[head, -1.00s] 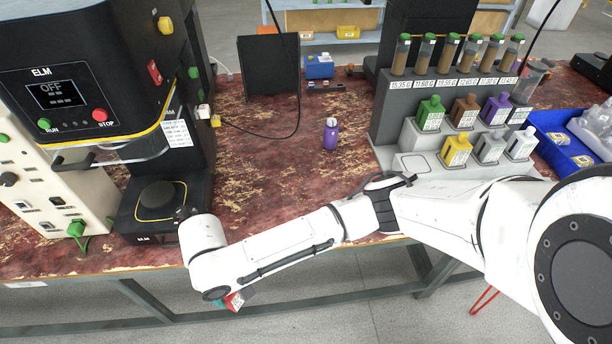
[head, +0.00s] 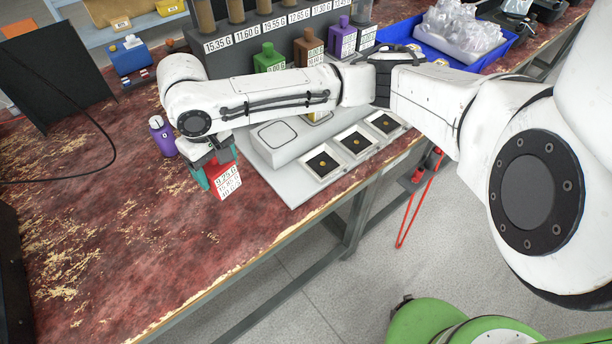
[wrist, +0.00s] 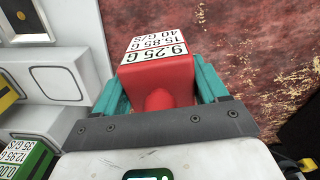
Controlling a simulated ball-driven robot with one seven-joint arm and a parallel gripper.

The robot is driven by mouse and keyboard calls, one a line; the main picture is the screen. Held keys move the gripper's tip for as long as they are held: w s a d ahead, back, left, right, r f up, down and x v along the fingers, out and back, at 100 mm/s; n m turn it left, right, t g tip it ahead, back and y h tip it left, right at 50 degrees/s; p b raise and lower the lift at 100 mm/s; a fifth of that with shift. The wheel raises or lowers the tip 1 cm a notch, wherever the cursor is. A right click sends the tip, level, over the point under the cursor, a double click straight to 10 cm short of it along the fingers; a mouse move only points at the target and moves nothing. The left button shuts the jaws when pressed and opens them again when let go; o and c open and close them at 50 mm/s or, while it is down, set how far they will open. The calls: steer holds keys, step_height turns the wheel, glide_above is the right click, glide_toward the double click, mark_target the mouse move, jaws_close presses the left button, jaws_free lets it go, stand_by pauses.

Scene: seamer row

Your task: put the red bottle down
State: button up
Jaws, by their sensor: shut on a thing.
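My gripper (head: 217,170) is shut on the red bottle (head: 225,181), with a teal finger on each side of it. In the head view the bottle hangs over the worn red tabletop (head: 130,240), just left of the grey stand. In the wrist view the red bottle (wrist: 158,82) sits between the teal fingers, its white label reading 9.25 G, and its narrower neck points toward my palm. I cannot tell whether its far end touches the table.
A purple container (head: 162,136) stands close to the left of my gripper. The grey stand (head: 290,190) with black pads and several coloured bottles is to the right. A blue bin (head: 480,52) lies farther right. The table's front left is clear.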

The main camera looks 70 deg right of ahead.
steer(key=s+d+r+m+b, duration=0.2)
steer(key=s+d+r+b, duration=0.2)
steer(key=s+d+b, duration=0.55)
steer(key=s+a+b, duration=0.2)
steer(key=s+b, duration=0.8)
steer(key=b, duration=0.3)
steer(key=shift+m, duration=0.3)
steer(key=shift+w+d+f+b, duration=0.35)
steer(key=shift+d+f+b, duration=0.9)
steer(key=shift+d+f, duration=0.95)
steer(key=shift+w+d+f+b, duration=0.35)
steer(key=shift+d+f+b, duration=0.95)
steer(key=shift+d+f, duration=0.9)
steer(key=shift+w+d+f+b, duration=0.35)
steer(key=shift+d+f+b, duration=0.9)
steer(key=shift+d+f, duration=0.95)
steer(key=shift+d+r, duration=0.25)
